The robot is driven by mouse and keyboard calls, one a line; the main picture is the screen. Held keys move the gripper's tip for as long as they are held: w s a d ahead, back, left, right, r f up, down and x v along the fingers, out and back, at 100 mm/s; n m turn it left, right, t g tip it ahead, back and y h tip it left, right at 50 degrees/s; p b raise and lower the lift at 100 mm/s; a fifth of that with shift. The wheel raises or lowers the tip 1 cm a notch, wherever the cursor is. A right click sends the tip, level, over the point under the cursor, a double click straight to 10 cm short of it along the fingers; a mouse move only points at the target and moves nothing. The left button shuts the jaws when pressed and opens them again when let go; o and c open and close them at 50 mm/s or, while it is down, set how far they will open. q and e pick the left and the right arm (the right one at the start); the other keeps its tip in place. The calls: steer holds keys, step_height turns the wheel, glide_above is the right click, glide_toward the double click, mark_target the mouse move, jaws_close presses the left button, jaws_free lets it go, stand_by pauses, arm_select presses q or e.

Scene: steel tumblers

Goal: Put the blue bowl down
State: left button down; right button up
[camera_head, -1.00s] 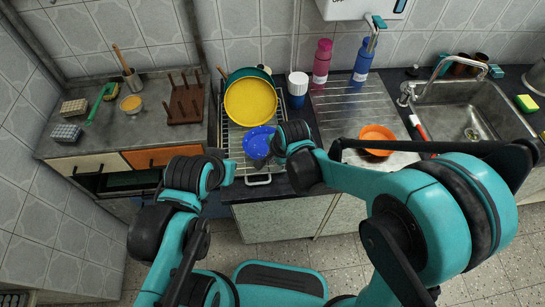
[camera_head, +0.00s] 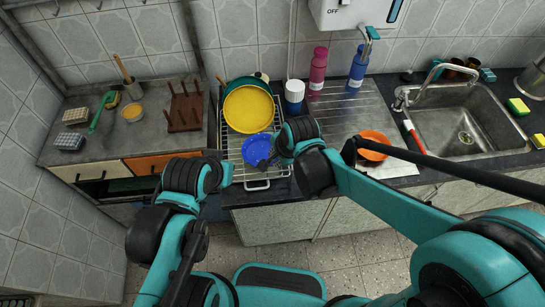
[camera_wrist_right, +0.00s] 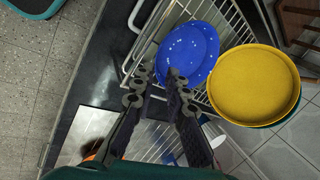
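The blue bowl (camera_head: 257,147) sits at the front of the wire dish rack (camera_head: 232,156), below the yellow bowl (camera_head: 248,109). In the right wrist view the blue bowl (camera_wrist_right: 197,50) shows pale specks and rests against the rack wires. My right gripper (camera_head: 268,163) is at the bowl's near right edge. In the wrist view the two fingers of my right gripper (camera_wrist_right: 161,71) stand apart with a gap between the tips, over the bowl's edge. Whether they touch the bowl I cannot tell. My left arm shows at the lower left, but its fingers are not visible.
A white-and-blue cup (camera_head: 295,92), a pink bottle (camera_head: 318,70) and a blue bottle (camera_head: 358,68) stand behind. An orange bowl (camera_head: 374,143) lies right, partly behind my right arm. The sink (camera_head: 460,122) is farther right. A wooden peg rack (camera_head: 184,112) stands left.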

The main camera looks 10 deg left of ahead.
steer(key=s+d+r+n+t+h, duration=0.1)
steer(key=s+d+r+n, duration=0.2)
steer(key=d, duration=0.5)
steer(key=s+d+r+n+t+h, duration=0.1)
steer(key=s+d+r+n, duration=0.2)
steer(key=d, duration=0.5)
steer(key=s+d+r+n+t, duration=0.1)
steer(key=s+d+r+n, duration=0.2)
steer(key=d, duration=0.5)
steer(key=shift+s+d+n+t+h+p, duration=0.2)
steer(key=shift+s+n+t+h+p, duration=0.15)
steer(key=shift+n, duration=0.25)
steer(key=shift+f+b, duration=0.9)
